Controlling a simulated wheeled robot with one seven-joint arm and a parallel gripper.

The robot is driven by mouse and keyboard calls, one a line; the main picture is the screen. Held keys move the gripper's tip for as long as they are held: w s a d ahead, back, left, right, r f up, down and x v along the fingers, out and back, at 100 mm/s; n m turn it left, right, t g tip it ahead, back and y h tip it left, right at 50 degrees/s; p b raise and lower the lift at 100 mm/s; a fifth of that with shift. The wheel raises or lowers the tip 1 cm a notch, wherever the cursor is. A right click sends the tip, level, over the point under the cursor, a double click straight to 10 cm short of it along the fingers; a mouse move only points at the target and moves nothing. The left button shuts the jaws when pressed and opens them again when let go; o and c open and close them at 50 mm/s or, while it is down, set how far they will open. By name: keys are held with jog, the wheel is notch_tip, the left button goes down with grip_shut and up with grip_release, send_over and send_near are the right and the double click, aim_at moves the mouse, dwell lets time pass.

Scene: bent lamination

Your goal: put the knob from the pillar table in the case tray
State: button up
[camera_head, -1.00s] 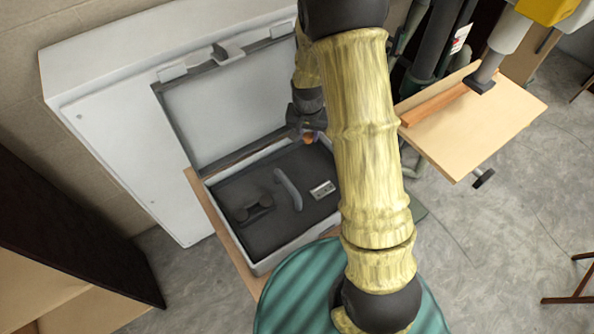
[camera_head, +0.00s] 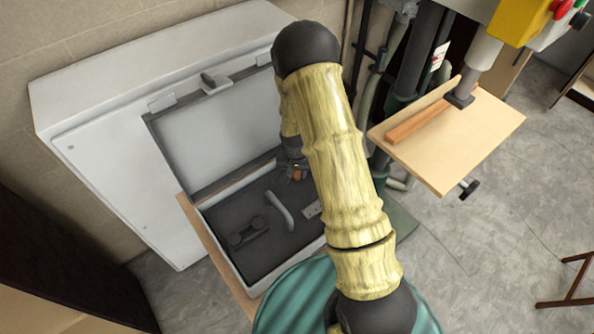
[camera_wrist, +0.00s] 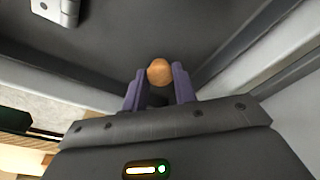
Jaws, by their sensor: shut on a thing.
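The knob (camera_wrist: 159,72) is a small round orange-brown piece. My gripper (camera_wrist: 159,88) is shut on it, with a purple finger on each side in the wrist view. In the head view the knob (camera_head: 297,175) shows at the tip of my gripper (camera_head: 295,168), over the back part of the open case. The case tray (camera_head: 222,203) is a dark-lined box with a light rim and its lid raised. I cannot tell how high the knob is above the tray floor. The pillar table (camera_head: 450,140) is a pale board at the right, partly beside my arm.
In the tray lie a dark two-lobed piece (camera_head: 247,232), a grey curved handle (camera_head: 280,210) and a metal hinge (camera_head: 312,210). The raised lid (camera_head: 215,135) stands behind. An orange wooden strip (camera_head: 420,124) lies on the pillar table.

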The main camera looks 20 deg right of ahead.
jog(key=shift+f, duration=0.25)
jog(key=shift+f, duration=0.15)
jog(key=o, duration=1)
jog(key=r+b, duration=0.1)
jog(key=r, duration=0.3)
jog(key=s+r+b, duration=0.1)
jog(key=r, duration=0.3)
jog(key=r+b, duration=0.1)
jog(key=r, duration=0.3)
jog(key=shift+s+a+r+b, duration=0.1)
jog(key=shift+s+a+b, duration=0.2)
jog(key=shift+s+a, duration=0.05)
